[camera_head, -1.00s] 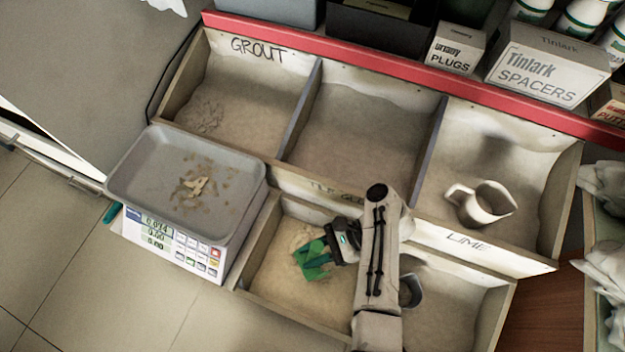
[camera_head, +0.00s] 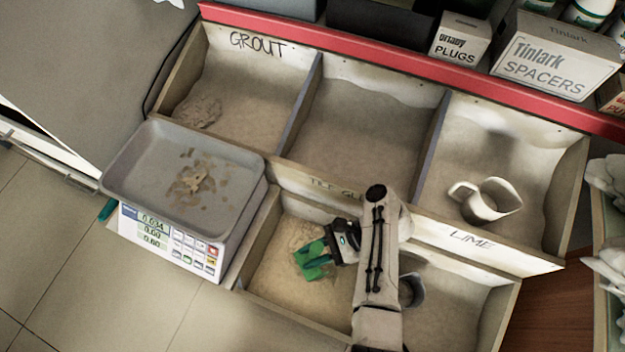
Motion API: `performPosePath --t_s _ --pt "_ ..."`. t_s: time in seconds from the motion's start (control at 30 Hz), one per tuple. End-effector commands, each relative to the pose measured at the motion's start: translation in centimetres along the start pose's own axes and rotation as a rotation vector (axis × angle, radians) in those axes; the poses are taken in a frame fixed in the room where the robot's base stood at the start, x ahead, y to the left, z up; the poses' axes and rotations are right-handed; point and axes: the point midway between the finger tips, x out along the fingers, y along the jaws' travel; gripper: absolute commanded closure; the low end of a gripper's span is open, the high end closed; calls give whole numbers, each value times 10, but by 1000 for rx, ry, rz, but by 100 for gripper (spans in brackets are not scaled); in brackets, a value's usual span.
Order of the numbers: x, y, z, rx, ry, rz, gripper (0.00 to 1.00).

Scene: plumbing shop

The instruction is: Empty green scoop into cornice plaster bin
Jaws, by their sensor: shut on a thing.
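My gripper (camera_head: 340,244) is shut on the green scoop (camera_head: 313,262). It holds the scoop over the front left bin (camera_head: 262,241), whose sand-coloured powder lies below. The scoop appears tilted; whether powder is in it, or whether it touches the powder, I cannot tell. The board behind this bin carries lettering like "TILE GL…", partly hidden by my arm. No label reading cornice plaster is legible. Other readable labels are "GROUT" at the back left bin (camera_head: 168,92) and "LIME" on the board at right.
A scale with a grey tray (camera_head: 125,190) holding some powder stands left of the bins. A pale jug (camera_head: 487,203) is in the back right bin. A dark round cup (camera_head: 413,290) sits in the front right bin, partly behind my arm. Boxes line the red back ledge (camera_head: 400,66).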

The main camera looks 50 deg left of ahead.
Motion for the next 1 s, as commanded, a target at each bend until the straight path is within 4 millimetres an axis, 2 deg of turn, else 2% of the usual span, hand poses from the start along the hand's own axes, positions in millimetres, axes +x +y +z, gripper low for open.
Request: performPosePath --t_s 0.33,1.0 --pt "-3 0 7 -3 16 -3 100" --pt "-19 2 39 -53 300 -36 100"
